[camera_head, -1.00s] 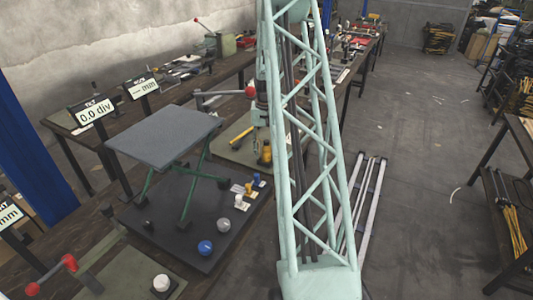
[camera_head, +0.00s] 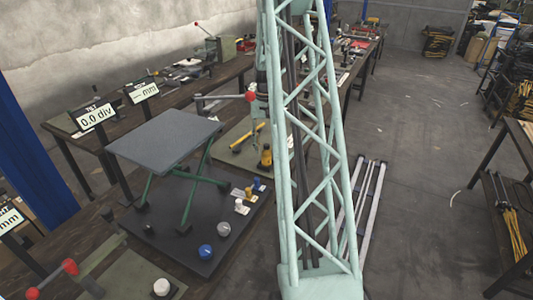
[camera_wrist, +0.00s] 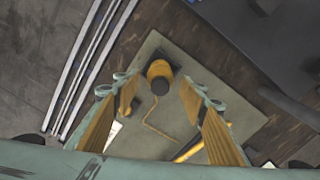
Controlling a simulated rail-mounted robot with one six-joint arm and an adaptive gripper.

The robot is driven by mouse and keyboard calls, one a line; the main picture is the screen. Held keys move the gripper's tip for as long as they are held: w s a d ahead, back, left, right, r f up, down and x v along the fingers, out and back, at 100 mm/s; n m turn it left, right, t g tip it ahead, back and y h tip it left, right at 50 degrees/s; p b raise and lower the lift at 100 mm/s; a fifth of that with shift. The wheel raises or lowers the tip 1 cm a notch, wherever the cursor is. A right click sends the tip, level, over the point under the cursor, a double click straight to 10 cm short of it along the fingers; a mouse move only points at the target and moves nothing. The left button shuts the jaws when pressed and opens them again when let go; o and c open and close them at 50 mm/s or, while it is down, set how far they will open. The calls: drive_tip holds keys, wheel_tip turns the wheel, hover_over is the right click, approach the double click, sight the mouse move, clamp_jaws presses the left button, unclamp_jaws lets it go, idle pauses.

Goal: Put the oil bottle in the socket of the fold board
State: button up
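The yellow and black bottle, which looks like the oil bottle (camera_head: 265,156), stands on a grey-green board (camera_head: 226,152) beside the mast in the head view. In the wrist view the bottle (camera_wrist: 159,70) is seen from above, standing on the board (camera_wrist: 150,48). My gripper (camera_wrist: 160,88) is open, with its orange-padded fingers to the left and right of the bottle in the picture and a gap on both sides. I cannot tell how high the fingers are above it. The head view does not show the fingers clearly. I cannot make out the socket or identify the fold board.
A thin yellow line or wire (camera_wrist: 147,123) and a yellow bar (camera_wrist: 188,152) lie near the bottle. A red-knobbed lever (camera_head: 250,96) projects above the board. A grey lift table (camera_head: 165,133) stands on a dark plate with blue, white and grey knobs. Pale rails (camera_head: 365,205) lie on the floor.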

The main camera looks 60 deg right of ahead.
drive_tip(key=shift+r, duration=3.4)
